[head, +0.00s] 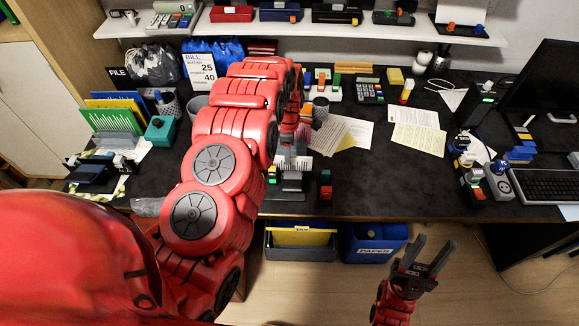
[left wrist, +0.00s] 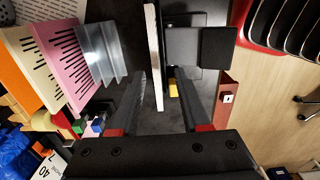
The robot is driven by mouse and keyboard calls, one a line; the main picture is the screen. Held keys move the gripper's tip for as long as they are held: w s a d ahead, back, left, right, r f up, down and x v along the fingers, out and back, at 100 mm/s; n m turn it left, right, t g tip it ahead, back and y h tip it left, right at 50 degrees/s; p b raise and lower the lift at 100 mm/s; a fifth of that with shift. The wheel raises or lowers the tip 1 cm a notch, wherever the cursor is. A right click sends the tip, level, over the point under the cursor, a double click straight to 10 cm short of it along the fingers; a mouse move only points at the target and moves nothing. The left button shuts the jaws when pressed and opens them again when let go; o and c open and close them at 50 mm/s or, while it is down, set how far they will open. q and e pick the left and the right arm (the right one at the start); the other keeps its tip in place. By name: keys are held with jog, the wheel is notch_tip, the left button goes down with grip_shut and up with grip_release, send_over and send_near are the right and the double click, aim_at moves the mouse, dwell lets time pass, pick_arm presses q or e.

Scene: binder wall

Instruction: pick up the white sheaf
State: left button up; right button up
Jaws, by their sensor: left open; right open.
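The white sheaf (left wrist: 154,50) stands edge-on in the left wrist view, a thin pale slab running between the fingers. My left gripper (left wrist: 161,74) is open, with one finger on each side of the sheaf and a visible gap on both sides. In the head view, my left arm covers part of the desk. A white striped patch (head: 297,162) shows by its wrist; I cannot tell whether it is the sheaf. My right gripper (head: 430,252) is open and empty in front of the desk.
A dark block (left wrist: 203,46) is close to the sheaf's right side in the left wrist view. A clear holder (left wrist: 105,52) and a pink slotted file (left wrist: 70,60) stand to its left. Blue paper bin (head: 374,245) and grey bin (head: 285,252) sit under the desk.

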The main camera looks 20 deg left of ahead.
pick_arm(q)
jog(key=f, duration=0.1)
jog(key=f+p, duration=0.1)
jog(key=shift+w+d+f, duration=0.15)
jog(key=shift+w+f, duration=0.2)
jog(key=shift+f+p, duration=0.35)
jog(key=shift+f, duration=0.5)
jog(key=shift+f, duration=0.3)
grip_shut()
